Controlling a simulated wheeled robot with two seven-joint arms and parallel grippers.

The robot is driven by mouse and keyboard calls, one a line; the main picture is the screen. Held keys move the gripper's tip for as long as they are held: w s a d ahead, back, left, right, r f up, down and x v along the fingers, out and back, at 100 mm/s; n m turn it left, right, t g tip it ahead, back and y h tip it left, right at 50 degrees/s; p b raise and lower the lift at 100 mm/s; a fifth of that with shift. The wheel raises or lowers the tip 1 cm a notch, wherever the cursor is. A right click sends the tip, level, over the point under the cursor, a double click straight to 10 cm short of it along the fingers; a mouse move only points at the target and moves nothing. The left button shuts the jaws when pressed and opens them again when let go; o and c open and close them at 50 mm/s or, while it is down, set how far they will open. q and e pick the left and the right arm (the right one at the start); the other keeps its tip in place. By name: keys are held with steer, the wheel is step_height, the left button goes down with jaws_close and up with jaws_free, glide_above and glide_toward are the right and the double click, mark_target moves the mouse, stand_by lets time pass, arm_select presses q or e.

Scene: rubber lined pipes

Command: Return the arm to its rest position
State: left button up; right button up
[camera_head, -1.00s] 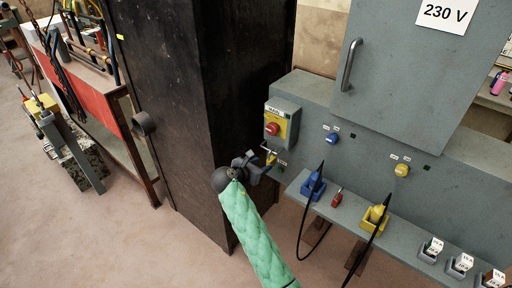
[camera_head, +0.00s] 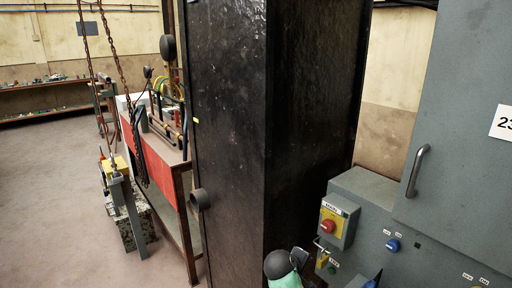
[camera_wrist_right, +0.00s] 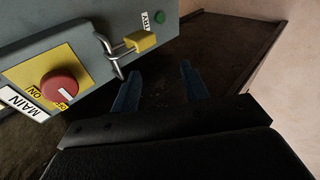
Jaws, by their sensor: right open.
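My right gripper (camera_head: 300,258) shows at the bottom edge of the head view, at the end of my green-sleeved arm (camera_head: 288,280). It is in front of the tall black cabinet, just left of the main switch box (camera_head: 338,225). In the right wrist view its two blue fingers (camera_wrist_right: 159,88) are apart with nothing between them. A yellow padlock (camera_wrist_right: 141,41) on a metal hasp hangs from the switch box just beyond the fingers, apart from them. The red knob (camera_wrist_right: 58,87) is on a yellow plate. My left gripper is not in view.
The tall black cabinet (camera_head: 230,120) stands close beside the gripper. The grey panel with its door handle (camera_head: 415,170) and a blue button (camera_head: 393,245) is to the right. A red-sided bench (camera_head: 150,160) and hanging chains are at left. Open floor (camera_head: 50,200) lies further left.

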steer(key=s+a+m+g+y, duration=0.15)
steer(key=s+m+y, duration=0.5)
steer(key=s, duration=0.75)
steer(key=s+f+g, duration=0.1)
steer(key=s+f, duration=0.3)
steer(key=s, duration=0.5)
steer(key=s+d+f+g, duration=0.1)
steer(key=s+f, duration=0.3)
steer(key=s, duration=0.6)
steer(key=s+d+f+m+g, duration=0.1)
steer(key=s+f, duration=0.3)
steer(key=s, duration=0.6)
steer(key=shift+f+g+y, duration=0.3)
steer(key=shift+g+y, duration=0.15)
steer(key=shift+g, duration=0.2)
steer(key=shift+a, duration=0.1)
